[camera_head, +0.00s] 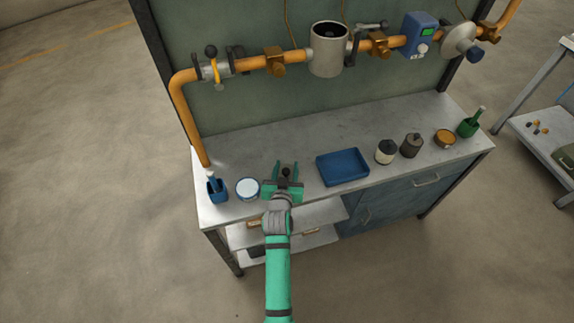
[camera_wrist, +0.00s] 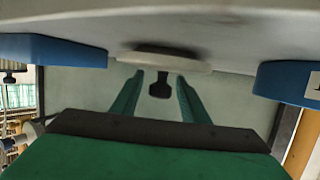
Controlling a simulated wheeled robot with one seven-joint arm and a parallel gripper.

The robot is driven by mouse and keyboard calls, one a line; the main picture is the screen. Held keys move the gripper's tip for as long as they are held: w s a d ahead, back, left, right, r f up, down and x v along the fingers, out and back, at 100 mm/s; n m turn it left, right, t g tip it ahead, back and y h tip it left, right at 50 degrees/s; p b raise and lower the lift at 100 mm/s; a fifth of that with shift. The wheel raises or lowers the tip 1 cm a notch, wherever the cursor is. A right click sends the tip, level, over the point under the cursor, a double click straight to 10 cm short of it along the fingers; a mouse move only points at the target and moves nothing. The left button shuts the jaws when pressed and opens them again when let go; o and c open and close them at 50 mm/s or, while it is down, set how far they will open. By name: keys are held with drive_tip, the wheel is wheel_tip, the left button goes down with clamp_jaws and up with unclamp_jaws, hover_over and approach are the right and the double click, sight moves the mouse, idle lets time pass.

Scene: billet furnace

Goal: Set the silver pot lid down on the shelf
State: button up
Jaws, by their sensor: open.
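The silver pot lid (camera_wrist: 180,62) shows in the wrist view, which looks upside down here. Its pale disc lies against the pale worktop, with a dark shadow beside it. Its black knob (camera_wrist: 160,88) stands between my two green fingers, with a gap on each side. In the head view, my gripper (camera_head: 286,169) is open over the front of the grey worktop (camera_head: 290,134), with the dark knob between its fingers. My gripper hides most of the lid there. Open shelves (camera_head: 320,213) are below the worktop.
A blue tray (camera_head: 342,166) stands to the right of my gripper, and a white-topped blue can (camera_head: 248,188) close to its left. A blue cup (camera_head: 217,190) is farther left. Orange pipework (camera_head: 295,57) runs above the back. The worktop behind my gripper is clear.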

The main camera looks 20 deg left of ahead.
drive_tip(key=v, duration=1)
drive_tip(key=shift+s+d+r, duration=0.1)
drive_tip(key=s+d+f, duration=0.3)
drive_tip(key=s+d, duration=0.2)
drive_tip(key=s, duration=0.4)
drive_tip(key=s+d+r+h, duration=0.1)
drive_tip(key=s+d+r, duration=0.1)
drive_tip(key=s, duration=0.6)
drive_tip(key=s+d+r+m+h, duration=0.1)
drive_tip(key=s+d+r, duration=0.2)
drive_tip(key=s, duration=0.6)
drive_tip(key=s+d+r+m+t, duration=0.1)
drive_tip(key=s+d+r, duration=0.2)
drive_tip(key=s+d, duration=0.3)
drive_tip(key=shift+s+h, duration=0.4)
drive_tip(key=shift+s, duration=0.8)
drive_tip(key=shift+r, duration=0.1)
